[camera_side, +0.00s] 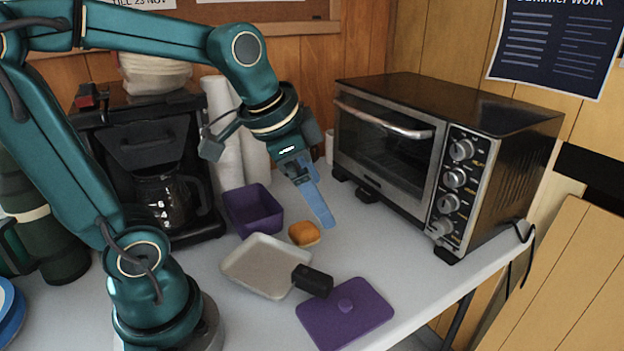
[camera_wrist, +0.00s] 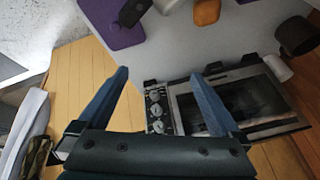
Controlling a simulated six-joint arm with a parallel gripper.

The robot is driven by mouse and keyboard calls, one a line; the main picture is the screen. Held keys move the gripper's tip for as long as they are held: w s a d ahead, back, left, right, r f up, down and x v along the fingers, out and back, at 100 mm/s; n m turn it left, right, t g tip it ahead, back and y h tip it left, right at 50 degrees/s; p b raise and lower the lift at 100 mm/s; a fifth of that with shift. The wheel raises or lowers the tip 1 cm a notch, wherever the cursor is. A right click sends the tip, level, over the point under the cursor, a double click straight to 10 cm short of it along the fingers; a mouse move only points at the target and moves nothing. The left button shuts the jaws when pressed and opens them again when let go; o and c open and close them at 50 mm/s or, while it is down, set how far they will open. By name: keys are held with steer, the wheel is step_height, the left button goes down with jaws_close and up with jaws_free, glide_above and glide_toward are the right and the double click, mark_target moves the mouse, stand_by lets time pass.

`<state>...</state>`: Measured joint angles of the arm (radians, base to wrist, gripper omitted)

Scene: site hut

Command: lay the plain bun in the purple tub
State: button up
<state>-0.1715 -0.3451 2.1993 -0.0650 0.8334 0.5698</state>
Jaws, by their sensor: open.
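The plain bun (camera_side: 304,233), small and golden brown, sits on the pale table; it also shows at the top edge of the wrist view (camera_wrist: 206,11). The purple tub (camera_side: 253,210) stands behind and left of the bun, and I see nothing in the visible part of it.
A whitish tray (camera_side: 240,275) lies left of the bun. A purple lid (camera_side: 345,313) lies near the front edge. A toaster oven (camera_side: 440,150) stands close right of my gripper. A coffee maker (camera_side: 150,150) stands behind left.

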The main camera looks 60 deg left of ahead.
mark_target(303, 225)
steer(key=w+a+f+g, duration=0.1)
steer(key=a+f, duration=0.1)
steer(key=a, duration=0.1)
steer(key=w+a+f+g, duration=0.1)
steer(key=w+a+f, duration=0.1)
steer(key=a+f, duration=0.1)
steer(key=w+a+f, duration=0.2)
steer(key=a+f, duration=0.1)
steer(key=a, duration=0.1)
steer(key=shift+w+n+g, duration=0.2)
steer(key=shift+n+g, duration=0.2)
steer(key=shift+n+g+h, duration=0.3)
steer(key=shift+n+g, duration=0.2)
steer(key=a+f, duration=0.1)
steer(key=s+a+f, duration=0.1)
steer(key=f, duration=0.1)
steer(key=shift+s+a+f, duration=0.1)
steer(key=shift+a+f, duration=0.05)
steer(key=shift+f, duration=0.15)
steer(key=shift+a+f, duration=0.1)
steer(key=shift+f, duration=0.2)
steer(key=shift+w+f, duration=0.15)
steer(key=shift+f, duration=1)
steer(key=shift+w+f, duration=0.1)
steer(key=shift+f, duration=1)
steer(key=shift+r, duration=0.1)
steer(key=c, duration=1.5)
